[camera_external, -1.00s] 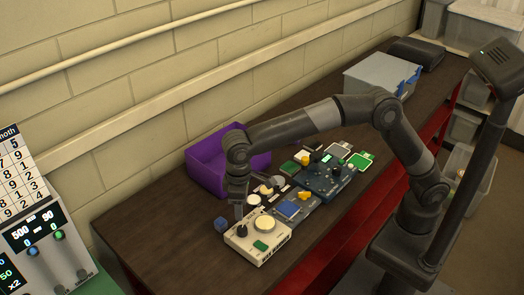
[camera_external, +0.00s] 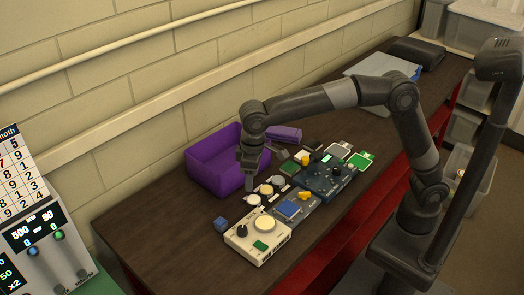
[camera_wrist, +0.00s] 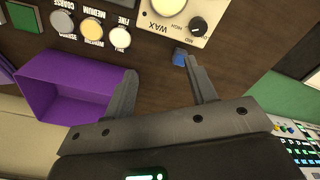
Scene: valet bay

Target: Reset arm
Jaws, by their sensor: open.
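My gripper (camera_external: 250,183) hangs above the dark bench, between the purple bin and the row of round jars. It also shows in the wrist view (camera_wrist: 162,82), where its two fingers are spread wide with nothing held between them. In the external view my arm arches over the bench from the right.
An open purple bin (camera_external: 213,173) stands by the wall. A cream control box (camera_external: 268,247), a small blue cube (camera_external: 221,223), a dark blue device (camera_external: 318,182) and several round jars (camera_external: 266,190) sit on the bench (camera_external: 140,233). Its front left surface is clear.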

